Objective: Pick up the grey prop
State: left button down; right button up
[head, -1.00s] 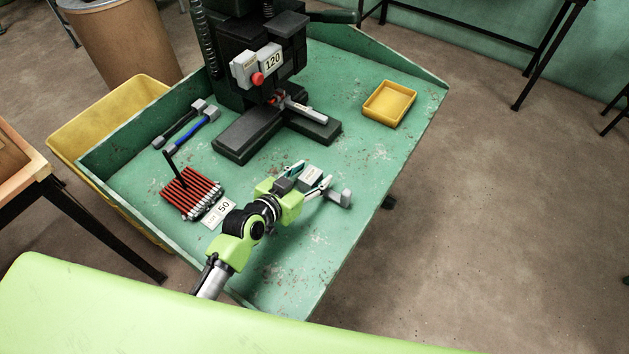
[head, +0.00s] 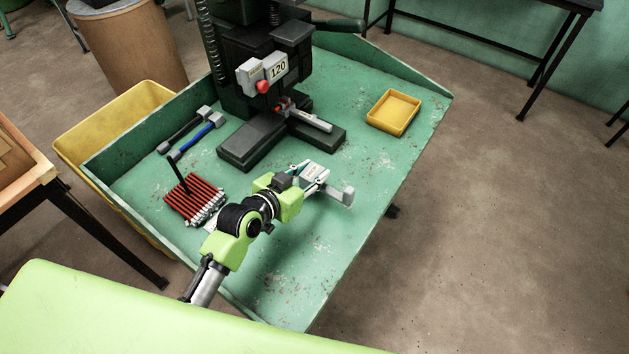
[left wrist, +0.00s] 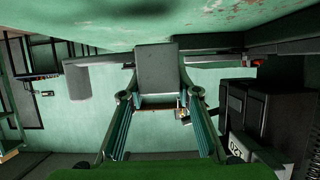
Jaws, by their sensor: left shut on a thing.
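The grey prop (head: 344,195) is at my left gripper over the front part of the green bench, near its right edge. It has a pale labelled block and a bar with a grey end piece at the right. My left gripper (head: 312,176) is shut on the block, which partly hides behind the fingers. The prop seems a little above the bench, though the gap is hard to judge. In the left wrist view the grey block (left wrist: 157,68) sits between the two fingertips (left wrist: 157,92). My right gripper is not in view.
A black press (head: 262,85) marked 120 stands behind the gripper. A yellow tray (head: 394,111) is at the back right. Red-handled rods (head: 194,200) and two hammer-like tools (head: 197,135) lie at the left. The bench (head: 300,285) is bare in front.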

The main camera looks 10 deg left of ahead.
pick_arm(q)
jog(key=w+a+r+b, duration=0.2)
jog(key=w+a+r, duration=0.1)
jog(key=a+r, duration=0.6)
jog(key=a, duration=0.4)
